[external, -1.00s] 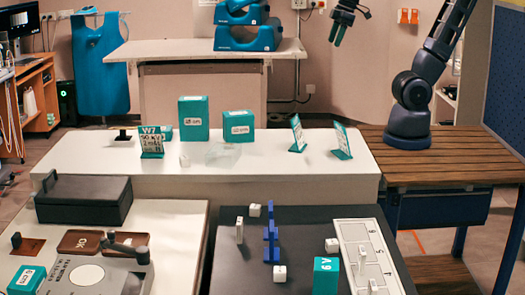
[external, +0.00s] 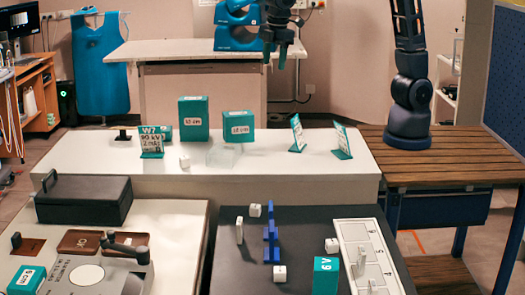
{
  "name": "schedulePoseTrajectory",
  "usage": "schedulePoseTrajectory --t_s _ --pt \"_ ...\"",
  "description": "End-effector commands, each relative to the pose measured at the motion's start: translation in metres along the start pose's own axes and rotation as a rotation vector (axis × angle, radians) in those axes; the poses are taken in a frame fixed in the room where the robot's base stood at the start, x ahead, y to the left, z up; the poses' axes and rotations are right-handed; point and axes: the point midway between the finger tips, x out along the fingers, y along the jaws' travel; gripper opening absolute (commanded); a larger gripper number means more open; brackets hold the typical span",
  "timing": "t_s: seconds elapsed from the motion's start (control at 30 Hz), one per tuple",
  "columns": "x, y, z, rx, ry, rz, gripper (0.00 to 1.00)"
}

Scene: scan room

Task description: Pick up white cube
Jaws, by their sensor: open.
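A small white cube (external: 184,161) sits on the white table, just right of the teal sign. More small white cubes lie on the dark table in front: one at the back (external: 254,210), one near the front (external: 280,272) and one at the right (external: 332,245). The picture does not show which cube is meant.
Teal boxes (external: 194,118) (external: 238,126) and a clear block (external: 223,154) stand near the cube on the white table. Teal stands (external: 298,134) (external: 341,142) are at its right. A blue stepped piece (external: 271,242) stands on the dark table. The white table's front right is clear.

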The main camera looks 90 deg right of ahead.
Motion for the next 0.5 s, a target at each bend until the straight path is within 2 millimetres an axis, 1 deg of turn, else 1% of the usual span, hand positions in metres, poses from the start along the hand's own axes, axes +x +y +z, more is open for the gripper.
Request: schedulePoseTrajectory --t_s 0.03,0.1,0.27,0.3,0.5 --pt "0.009 -0.006 -0.017 -0.031 -0.015 -0.003 0.53" --pt "0.020 -0.014 -0.038 -0.071 -0.031 -0.005 0.53" --pt "0.048 -0.035 -0.085 -0.164 -0.068 -0.009 0.53" --pt "0.055 -0.041 -0.096 -0.186 -0.077 -0.010 0.53" --pt "0.097 -0.077 -0.150 -0.300 -0.123 -0.015 0.53"
